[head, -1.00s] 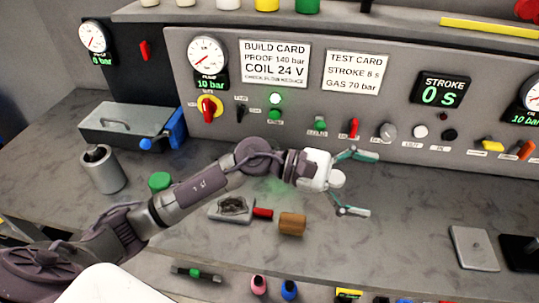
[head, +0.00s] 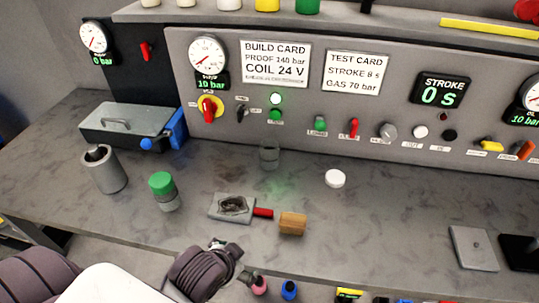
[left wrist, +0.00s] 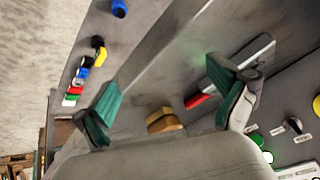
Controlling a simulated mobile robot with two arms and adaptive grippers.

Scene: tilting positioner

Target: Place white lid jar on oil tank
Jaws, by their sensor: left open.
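A small white round lid or cap (head: 335,178) rests on the bench in the head view; I cannot tell whether a jar body is under it. A grey box with a handle (head: 122,121) at the back left may be the oil tank; I cannot tell. My left gripper (left wrist: 163,85) is open and empty in the left wrist view, its green-padded fingers wide apart. My right gripper is not in view.
A green-lidded jar (head: 164,192), a metal cylinder (head: 104,172), a grey plate with a red handle (head: 231,208) and a wooden block (head: 292,224) stand on the bench. The control panel (head: 300,120) rises behind. The bench right of the white lid is fairly clear.

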